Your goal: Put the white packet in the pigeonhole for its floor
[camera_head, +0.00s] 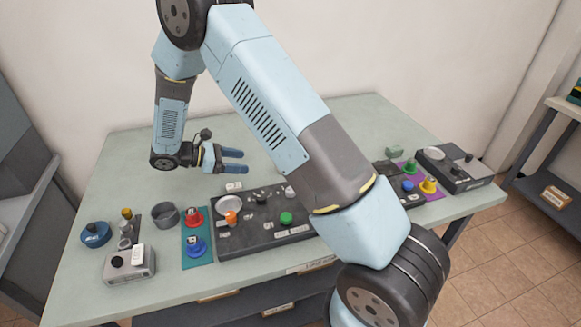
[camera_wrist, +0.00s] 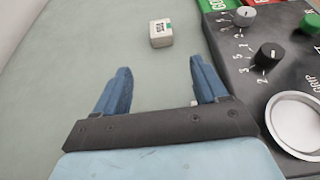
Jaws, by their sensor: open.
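A small white block-like packet (camera_wrist: 161,33) with a dark and green mark on its side lies on the pale green tabletop in the wrist view. It is ahead of my gripper (camera_wrist: 156,88), slightly right of centre and beyond the fingertips. My gripper is open, with its two blue fingers apart and nothing between them. In the head view my gripper (camera_head: 236,161) is low over the table, left of centre, fingers pointing right. My arm hides much of the table to its right there. I cannot make out any pigeonholes clearly.
A dark control panel (camera_head: 260,237) with knobs and a round dish lies on the near side of my gripper. Coloured knobs on a teal mat (camera_head: 197,253), a grey cup (camera_head: 166,214) and a grey box (camera_head: 130,264) stand left. Dark shelving (camera_head: 240,306) with labels is below the table.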

